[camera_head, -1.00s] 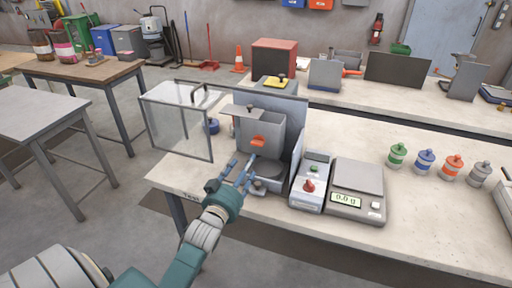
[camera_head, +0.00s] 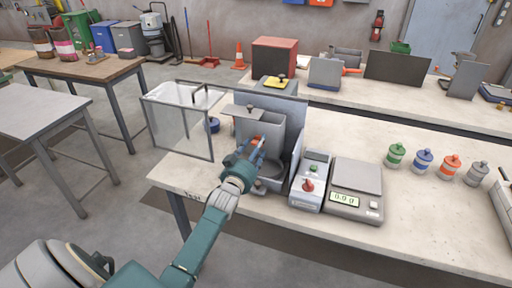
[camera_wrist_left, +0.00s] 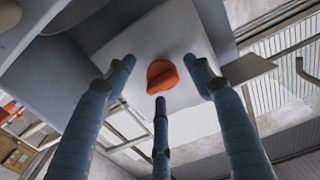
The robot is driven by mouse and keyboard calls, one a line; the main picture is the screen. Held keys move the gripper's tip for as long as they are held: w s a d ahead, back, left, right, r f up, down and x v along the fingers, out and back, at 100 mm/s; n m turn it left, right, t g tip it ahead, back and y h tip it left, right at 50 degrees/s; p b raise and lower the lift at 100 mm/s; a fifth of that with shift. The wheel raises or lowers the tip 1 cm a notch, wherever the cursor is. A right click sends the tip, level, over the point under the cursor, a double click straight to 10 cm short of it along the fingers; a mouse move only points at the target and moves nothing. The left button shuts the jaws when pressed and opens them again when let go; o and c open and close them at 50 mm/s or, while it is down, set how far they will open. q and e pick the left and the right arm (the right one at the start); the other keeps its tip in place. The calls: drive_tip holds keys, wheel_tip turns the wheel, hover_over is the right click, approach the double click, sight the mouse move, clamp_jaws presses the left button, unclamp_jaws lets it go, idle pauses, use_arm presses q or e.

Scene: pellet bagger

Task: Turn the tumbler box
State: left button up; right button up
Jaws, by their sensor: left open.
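The tumbler box (camera_head: 267,120) is a grey metal box in the machine on the bench, with an orange knob on its front. My left gripper (camera_head: 257,146) is in front of the box and partly covers the knob in the head view. In the left wrist view the orange knob (camera_wrist_left: 162,76) sits between the spread fingers of my left gripper (camera_wrist_left: 160,85). The fingers are open, and I cannot tell whether any touches the knob or the box face. My right gripper is not in view.
A clear hinged guard (camera_head: 180,125) stands open to the left of the box. A control box with a red knob (camera_head: 308,185) and a scale (camera_head: 356,180) reading 0.0 g stand to the right. Several coloured jars (camera_head: 424,161) are farther right. The bench front is clear.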

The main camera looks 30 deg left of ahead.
use_arm(q)
drive_tip(key=c, duration=1.2)
drive_tip(key=shift+f, duration=0.1)
clamp_jaws()
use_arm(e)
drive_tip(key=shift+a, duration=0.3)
